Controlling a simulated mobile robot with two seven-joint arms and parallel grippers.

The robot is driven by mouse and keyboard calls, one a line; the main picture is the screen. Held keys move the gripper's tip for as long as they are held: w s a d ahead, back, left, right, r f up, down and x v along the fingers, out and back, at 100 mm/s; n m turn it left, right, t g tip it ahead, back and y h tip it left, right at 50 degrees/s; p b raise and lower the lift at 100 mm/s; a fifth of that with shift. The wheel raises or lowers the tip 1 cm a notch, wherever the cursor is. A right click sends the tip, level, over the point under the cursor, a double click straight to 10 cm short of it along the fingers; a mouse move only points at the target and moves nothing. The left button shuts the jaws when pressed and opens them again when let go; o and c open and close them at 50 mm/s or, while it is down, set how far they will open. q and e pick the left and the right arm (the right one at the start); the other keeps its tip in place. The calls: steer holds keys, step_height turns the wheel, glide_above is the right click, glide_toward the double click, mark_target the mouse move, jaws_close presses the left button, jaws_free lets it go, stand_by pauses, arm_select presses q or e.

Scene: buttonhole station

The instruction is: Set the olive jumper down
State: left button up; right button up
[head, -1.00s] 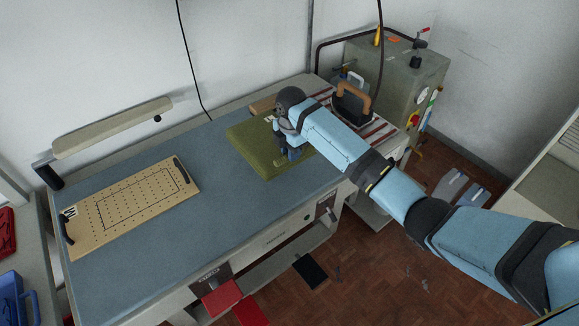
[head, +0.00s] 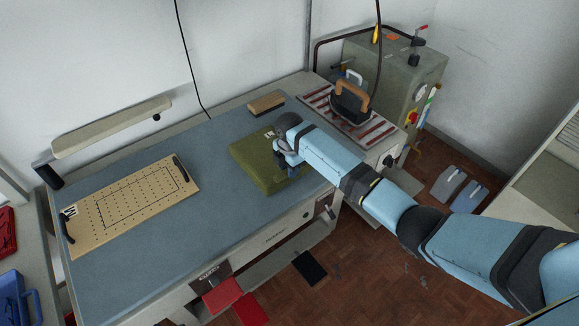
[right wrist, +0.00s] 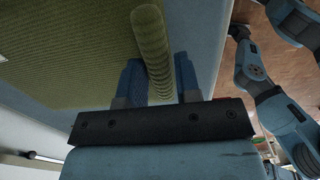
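The olive jumper (head: 262,155) is a folded, thick green pad at the middle of the blue-grey table (head: 190,215). It looks level and at the table surface; its underside is hidden, so full contact cannot be told. My right gripper (head: 290,170) is at the jumper's right edge. In the right wrist view the jumper's rolled edge (right wrist: 153,45) lies between the two blue fingers of this gripper (right wrist: 160,78), which close on it from both sides with little or no gap. My left gripper is not in view.
A perforated wooden board (head: 130,207) lies left on the table. A brush-like wooden block (head: 266,102) lies behind the jumper. An iron (head: 350,102) stands on the striped rest (head: 362,130) at the right, near a grey boiler (head: 420,75). Table is clear between board and jumper.

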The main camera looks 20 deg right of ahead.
steer(key=shift+o, duration=1.1)
steer(key=shift+r, duration=0.1)
step_height(320, 180, up, 12)
steer(key=b, duration=0.2)
steer(key=s+a+f+m+t+y, duration=0.2)
steer(key=s+a+f+m+t, duration=0.15)
steer(key=s, duration=0.25)
steer(key=s+a+f+m+t+y, duration=0.25)
steer(key=s+f+m, duration=0.2)
steer(key=s, duration=0.25)
steer(key=s+d+f+m+t, duration=0.1)
steer(key=s+d+f+m, duration=0.1)
steer(key=s, duration=0.5)
steer(key=s+d+f+m+t+h, duration=0.1)
steer(key=s+d+f+m+t, duration=0.1)
steer(key=s+f+m, duration=0.3)
steer(key=s+d+f+m+t, duration=0.2)
steer(key=s+f+m, duration=0.1)
steer(key=s, duration=0.6)
steer(key=shift+s+d+f+m, duration=0.2)
steer(key=shift+s+m, duration=0.1)
steer(key=shift+m, duration=0.2)
